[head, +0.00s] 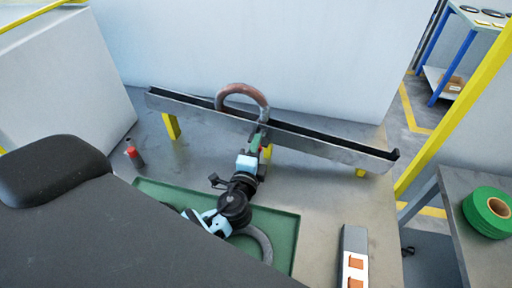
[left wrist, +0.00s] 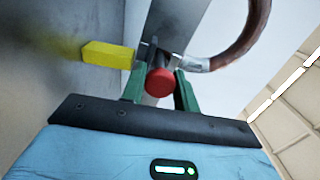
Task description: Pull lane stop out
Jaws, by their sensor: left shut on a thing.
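The lane is a long grey metal trough (head: 325,147) on yellow supports, sloping down to the right in the head view. A brown ring (head: 243,88) stands upright in it; its curve also shows in the left wrist view (left wrist: 250,35). My left gripper (head: 262,137) is at the trough's near side, beside the ring. In the left wrist view its green fingers (left wrist: 160,88) are shut on the lane stop, whose red round knob (left wrist: 160,82) shows between them. The rest of the stop is mostly hidden. My right gripper is not in view.
A green tray (head: 287,226) with a grey ring (head: 263,243) lies below my left arm. A red-capped bottle (head: 135,157) stands at left. A box with orange switches (head: 354,250) sits at front right. Green tape (head: 487,212) lies on a side table.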

